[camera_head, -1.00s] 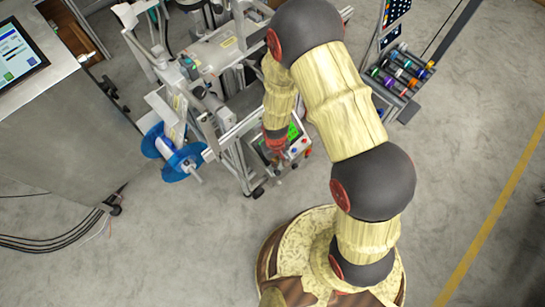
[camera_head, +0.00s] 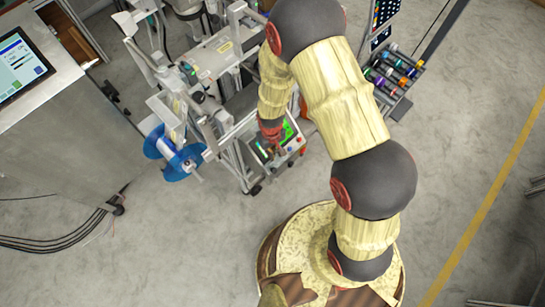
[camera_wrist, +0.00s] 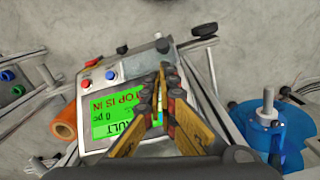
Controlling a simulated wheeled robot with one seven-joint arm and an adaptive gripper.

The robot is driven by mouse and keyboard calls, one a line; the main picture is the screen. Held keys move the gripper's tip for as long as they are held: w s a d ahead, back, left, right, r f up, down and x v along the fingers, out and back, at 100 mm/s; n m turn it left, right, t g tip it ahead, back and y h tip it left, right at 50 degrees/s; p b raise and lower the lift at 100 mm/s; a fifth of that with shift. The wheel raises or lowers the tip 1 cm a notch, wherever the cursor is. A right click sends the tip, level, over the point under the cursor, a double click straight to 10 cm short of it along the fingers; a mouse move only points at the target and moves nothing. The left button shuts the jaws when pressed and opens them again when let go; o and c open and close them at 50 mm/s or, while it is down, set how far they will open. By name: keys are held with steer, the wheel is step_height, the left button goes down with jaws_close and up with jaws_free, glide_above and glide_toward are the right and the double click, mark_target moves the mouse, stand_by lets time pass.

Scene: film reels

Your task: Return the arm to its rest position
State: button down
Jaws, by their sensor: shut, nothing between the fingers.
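My arm reaches up and bends over toward the machine in the head view. My gripper (camera_head: 270,138) points down near the machine's control box (camera_head: 288,150), which has a green screen. In the wrist view my gripper (camera_wrist: 162,72) is shut with its fingertips together and nothing between them. The control box (camera_wrist: 90,88) lies beyond the fingers there, its green screen (camera_wrist: 118,108) partly covered by them. I cannot tell whether the fingertips touch the box.
A blue reel (camera_head: 174,154) sits on the machine's left side and also shows in the wrist view (camera_wrist: 290,130). A grey cabinet with a touchscreen (camera_head: 18,62) stands at far left. A rack of coloured rolls (camera_head: 394,72) is at upper right. The floor (camera_head: 465,160) at right is largely clear.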

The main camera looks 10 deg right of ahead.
step_height(320, 180, up, 3)
steer(key=shift+f+p, duration=0.1)
steer(key=shift+p, duration=0.5)
steer(key=s+d+r+g, duration=0.2)
steer(key=s+r, duration=0.1)
steer(key=s, duration=0.4)
steer(key=s+d+r+m+t, duration=0.1)
steer(key=s+d+r+t, duration=0.1)
steer(key=r, duration=1.2)
steer(key=s+d+r+m+t, duration=0.1)
steer(key=s+d+r+t, duration=0.2)
steer(key=r, duration=1.1)
steer(key=s+d+r+m+t, duration=0.1)
steer(key=s+d+r+t, duration=0.1)
steer(key=r, duration=1.2)
steer(key=shift+s+d+r+m+t, duration=0.3)
steer(key=shift+s+d+t, duration=0.1)
steer(key=shift+d, duration=0.2)
